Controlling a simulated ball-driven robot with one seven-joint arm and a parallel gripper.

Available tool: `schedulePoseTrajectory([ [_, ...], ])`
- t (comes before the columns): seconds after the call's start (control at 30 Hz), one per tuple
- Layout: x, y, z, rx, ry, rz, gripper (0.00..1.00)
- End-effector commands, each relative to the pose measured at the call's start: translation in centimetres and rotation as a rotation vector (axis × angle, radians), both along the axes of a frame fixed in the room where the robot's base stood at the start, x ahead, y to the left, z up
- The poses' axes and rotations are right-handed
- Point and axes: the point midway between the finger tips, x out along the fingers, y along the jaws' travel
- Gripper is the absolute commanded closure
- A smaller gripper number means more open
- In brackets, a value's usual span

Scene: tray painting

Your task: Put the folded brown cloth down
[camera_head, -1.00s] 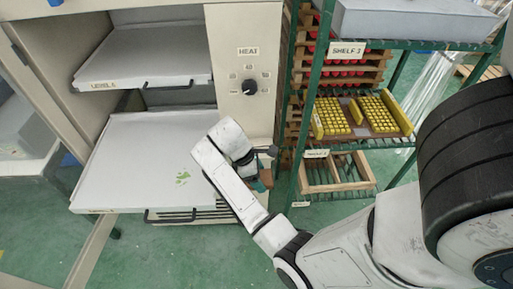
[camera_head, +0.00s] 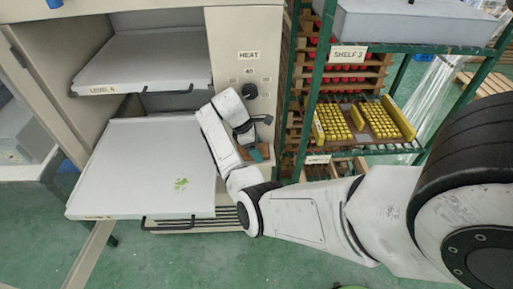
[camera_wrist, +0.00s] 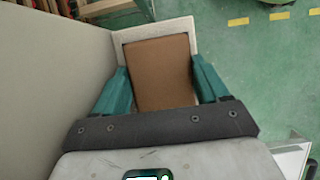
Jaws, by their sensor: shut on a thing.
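The folded brown cloth (camera_wrist: 160,72) is a flat brown rectangle between the teal fingers of my gripper (camera_wrist: 161,78) in the wrist view. The fingers are shut on it, one at each side. A cream rim (camera_wrist: 196,40) shows around the cloth's far and side edges; I cannot tell whether the cloth touches it. In the head view my gripper (camera_head: 258,152) is beside the cabinet front, between the lower tray and the green rack, mostly behind my arm.
The lower tray (camera_head: 130,160) juts from the cabinet with a green paint mark on it; the upper tray (camera_head: 150,60) is above. The green rack (camera_head: 296,100) holds yellow pieces (camera_head: 335,122) and stands close on the right. A cream wall (camera_wrist: 50,80) is close at left in the wrist view.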

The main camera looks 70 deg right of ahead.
Motion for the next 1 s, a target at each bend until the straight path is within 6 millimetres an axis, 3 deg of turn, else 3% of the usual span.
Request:
schedulePoseTrajectory([
  [0.43, -0.1, 0.2, -0.5, 0.001, 0.002, 0.001, 0.51],
  [0.47, -0.1, 0.2, -0.5, 0.001, 0.002, 0.001, 0.24],
  [0.53, -0.1, 0.2, -0.5, 0.001, 0.002, 0.001, 0.18],
  [0.8, -0.1, 0.2, -0.4, 0.002, 0.002, 0.001, 0.16],
  [1.0, 0.6, 0.4, 1.3, 0.000, -0.001, 0.001, 0.16],
])
